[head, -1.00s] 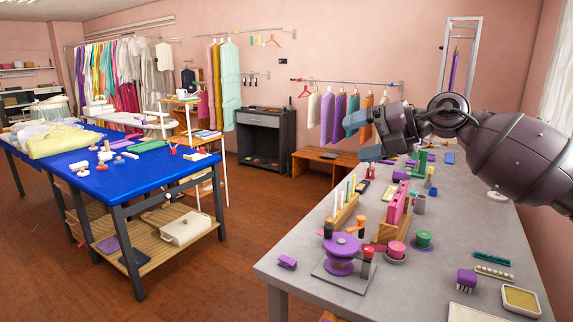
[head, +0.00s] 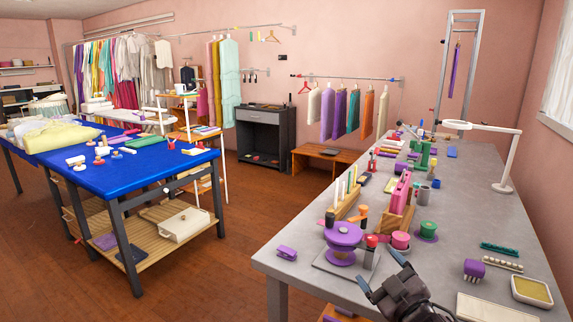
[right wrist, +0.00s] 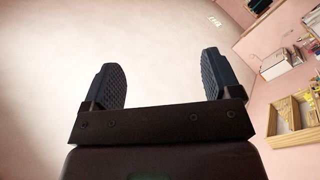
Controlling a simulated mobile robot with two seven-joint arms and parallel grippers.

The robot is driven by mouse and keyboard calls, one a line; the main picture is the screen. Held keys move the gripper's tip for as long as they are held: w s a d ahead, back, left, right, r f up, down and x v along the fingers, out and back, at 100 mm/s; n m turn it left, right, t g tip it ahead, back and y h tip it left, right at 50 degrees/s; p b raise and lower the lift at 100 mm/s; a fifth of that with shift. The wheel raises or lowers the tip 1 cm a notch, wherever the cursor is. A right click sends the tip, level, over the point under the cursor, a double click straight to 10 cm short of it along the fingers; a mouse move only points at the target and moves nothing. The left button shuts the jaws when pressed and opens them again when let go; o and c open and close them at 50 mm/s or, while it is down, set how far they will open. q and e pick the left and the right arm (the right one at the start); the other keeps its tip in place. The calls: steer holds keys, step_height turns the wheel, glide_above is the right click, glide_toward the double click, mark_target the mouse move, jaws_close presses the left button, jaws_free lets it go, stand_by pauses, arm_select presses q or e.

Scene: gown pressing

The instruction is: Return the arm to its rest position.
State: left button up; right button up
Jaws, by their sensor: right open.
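My right gripper (head: 383,275) is low at the front of the grey worktable in the head view, in front of the purple spool stand (head: 342,240). Its two dark fingers stand apart with nothing between them. In the right wrist view the fingers (right wrist: 165,88) are also spread and empty, with a pale, plain surface behind them. Most of my right arm is out of the head view. My left gripper does not show.
The grey worktable (head: 475,208) holds pink and green spools, a purple brush (head: 474,269), a tan pad (head: 532,291) and a white ring lamp (head: 503,186). A blue-topped table (head: 120,185) stands at the left. Open floor (head: 225,265) lies between them.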

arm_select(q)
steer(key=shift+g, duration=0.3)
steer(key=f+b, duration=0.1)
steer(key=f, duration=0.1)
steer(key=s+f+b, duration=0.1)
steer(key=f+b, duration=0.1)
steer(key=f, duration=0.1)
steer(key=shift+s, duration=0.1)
arm_select(e)
steer(key=s+d+f+m+g+h, duration=0.2)
steer(key=s+f+m, duration=0.1)
steer(key=s+f, duration=0.6)
steer(key=s+d+f+m+g+h, duration=0.2)
steer(key=s+d+f+m, duration=0.1)
steer(key=s+f, duration=0.7)
steer(key=s+d+f+m+g+h, duration=0.1)
steer(key=s+d+f+m+g, duration=0.1)
steer(key=s+f, duration=0.7)
step_height(320, 180, down, 2)
steer(key=shift+s+d+f+m+g+h, duration=0.1)
steer(key=shift+s+d+m+g+h, duration=0.15)
steer(key=shift+m+g+h, duration=0.35)
